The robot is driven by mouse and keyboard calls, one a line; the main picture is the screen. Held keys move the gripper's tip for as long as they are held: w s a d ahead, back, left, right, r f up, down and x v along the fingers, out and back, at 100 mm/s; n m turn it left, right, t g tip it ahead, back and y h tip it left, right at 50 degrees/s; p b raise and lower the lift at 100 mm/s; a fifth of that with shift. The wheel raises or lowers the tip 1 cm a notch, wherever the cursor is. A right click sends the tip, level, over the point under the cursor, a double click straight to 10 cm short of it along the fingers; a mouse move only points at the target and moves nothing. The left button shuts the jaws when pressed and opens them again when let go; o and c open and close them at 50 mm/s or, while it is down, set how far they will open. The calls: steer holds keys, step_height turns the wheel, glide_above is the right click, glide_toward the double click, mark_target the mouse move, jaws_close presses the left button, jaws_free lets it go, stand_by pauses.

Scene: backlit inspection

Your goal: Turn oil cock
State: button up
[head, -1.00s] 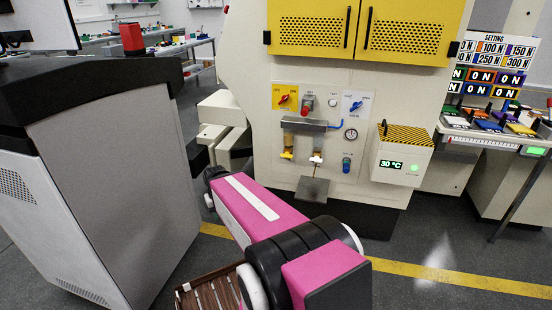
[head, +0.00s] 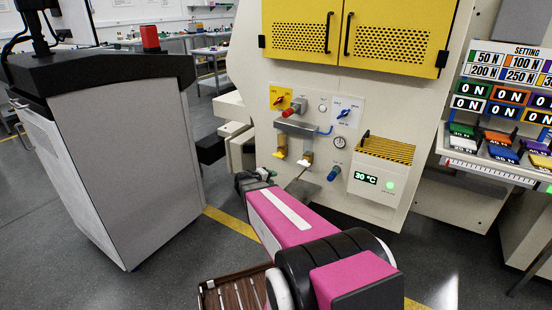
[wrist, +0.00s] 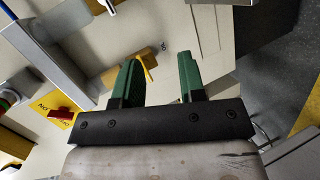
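The cabinet front carries two small taps below a grey metal ledge (head: 297,127): a yellow tap (head: 281,148) and a white-handled tap (head: 307,158). I cannot read which is labelled oil. A red turn handle (head: 279,99) sits on a yellow plate, and a blue one (head: 343,113) on a white plate. My gripper (head: 264,174) is just below and left of the yellow tap. In the wrist view my gripper (wrist: 160,65) is open, its green fingers apart. The thin yellow lever (wrist: 148,68) shows between them, near the left finger; its depth and any contact are unclear.
A blue knob (head: 333,173) and the temperature box (head: 380,180) are right of the taps. A grey cabinet (head: 120,165) stands at left. A rack of coloured weights (head: 500,145) is at right. Open floor lies between the grey cabinet and the machine.

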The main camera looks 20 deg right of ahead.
mark_target(277, 156)
steer(key=w+r+n+t+h, duration=0.2)
steer(key=w+n+t, duration=0.25)
steer(key=w, duration=0.35)
steer(key=shift+m+t, duration=0.25)
steer(key=shift+t, duration=0.1)
steer(key=x, duration=1)
steer(key=shift+w+d+f, duration=0.1)
steer(key=shift+w+f, duration=0.1)
steer(key=shift+f, duration=0.05)
jaws_close()
